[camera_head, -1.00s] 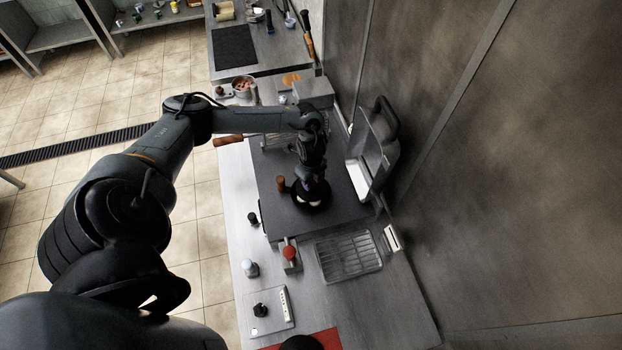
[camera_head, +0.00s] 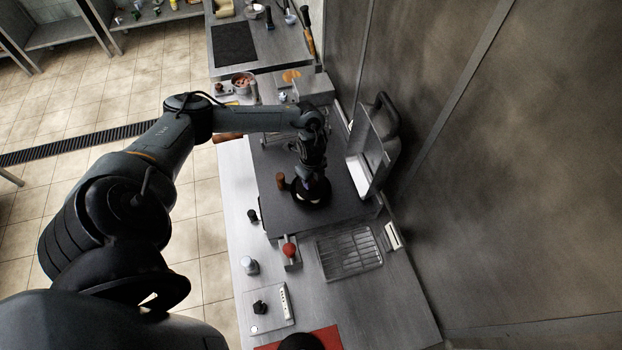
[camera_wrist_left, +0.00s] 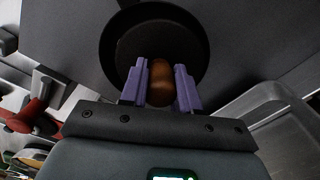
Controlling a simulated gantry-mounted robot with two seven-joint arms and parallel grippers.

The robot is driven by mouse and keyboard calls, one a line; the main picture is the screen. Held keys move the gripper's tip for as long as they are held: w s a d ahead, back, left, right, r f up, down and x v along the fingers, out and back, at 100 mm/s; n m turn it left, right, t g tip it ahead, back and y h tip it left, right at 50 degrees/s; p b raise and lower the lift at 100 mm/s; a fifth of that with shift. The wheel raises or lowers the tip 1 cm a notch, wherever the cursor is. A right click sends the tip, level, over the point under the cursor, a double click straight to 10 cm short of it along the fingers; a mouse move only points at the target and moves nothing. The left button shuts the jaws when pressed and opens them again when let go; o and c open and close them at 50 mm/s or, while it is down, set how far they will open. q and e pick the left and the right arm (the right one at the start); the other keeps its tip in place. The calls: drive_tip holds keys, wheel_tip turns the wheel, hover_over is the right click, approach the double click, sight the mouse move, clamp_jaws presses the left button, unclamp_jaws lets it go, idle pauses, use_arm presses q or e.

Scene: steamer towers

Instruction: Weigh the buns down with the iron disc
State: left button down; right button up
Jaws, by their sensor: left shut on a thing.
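My left gripper (camera_head: 311,184) reaches down over a round black pan (camera_head: 323,201) on the dark slab. In the left wrist view its purple fingers (camera_wrist_left: 160,88) are shut on a brown wooden knob (camera_wrist_left: 160,78). The knob appears to belong to the iron disc, whose dark face is hard to tell from the pan interior (camera_wrist_left: 140,38) behind it. I cannot tell whether the disc touches anything below. No bun can be made out clearly; the gripper and dark shapes hide the pan's middle. My right gripper is not in view.
A wooden handle (camera_head: 281,181) stands up at the pan's left edge. A wire rack tray (camera_head: 348,254) and a red-knobbed item (camera_head: 289,250) lie in front of the slab. An open press-like lid (camera_head: 372,150) stands at right, near the wall.

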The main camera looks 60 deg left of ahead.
use_arm(q)
drive_tip(key=shift+f, duration=0.3)
drive_tip(key=c, duration=0.7)
unclamp_jaws()
drive_tip(key=shift+c, duration=0.2)
wheel_tip(320, 180, up, 11)
drive_tip(key=shift+f, duration=0.1)
